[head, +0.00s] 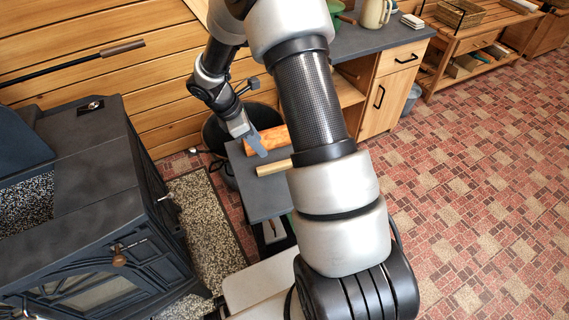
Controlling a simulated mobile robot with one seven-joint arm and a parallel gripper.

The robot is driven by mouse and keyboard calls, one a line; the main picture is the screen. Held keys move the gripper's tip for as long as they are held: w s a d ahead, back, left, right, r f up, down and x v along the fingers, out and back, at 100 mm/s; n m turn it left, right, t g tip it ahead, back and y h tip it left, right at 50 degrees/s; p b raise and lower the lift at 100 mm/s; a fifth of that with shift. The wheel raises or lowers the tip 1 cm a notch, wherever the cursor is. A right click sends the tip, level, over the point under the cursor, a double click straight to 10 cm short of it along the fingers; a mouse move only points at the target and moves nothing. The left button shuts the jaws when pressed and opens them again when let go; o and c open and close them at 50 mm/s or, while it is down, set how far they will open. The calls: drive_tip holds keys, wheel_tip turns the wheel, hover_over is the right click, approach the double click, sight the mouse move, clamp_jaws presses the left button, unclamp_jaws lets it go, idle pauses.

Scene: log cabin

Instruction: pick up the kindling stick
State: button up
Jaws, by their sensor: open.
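A pale wooden stick (272,168), which looks like the kindling stick, lies on a small dark grey table top (262,198). Its right end is hidden behind my arm. My gripper (256,146) is above the table's back left part, a little up and left of the stick in the picture. It is open, and its fingers appear to be over or beside an orange-brown log (277,136). I cannot tell from this view whether the fingers touch anything. The stick is apart from the fingers in the picture.
A black stove (80,190) stands at the left on a speckled mat (205,215). A dark bucket (215,132) is behind the table by the plank wall. A wooden cabinet (395,85) with a grey counter is behind my arm. Brick-patterned floor at the right is free.

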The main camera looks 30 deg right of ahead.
sight(278, 164)
drive_tip(key=b+x, duration=0.3)
drive_tip(key=x, duration=1)
drive_tip(key=shift+d+b, duration=0.25)
drive_tip(key=shift+b, duration=0.1)
clamp_jaws()
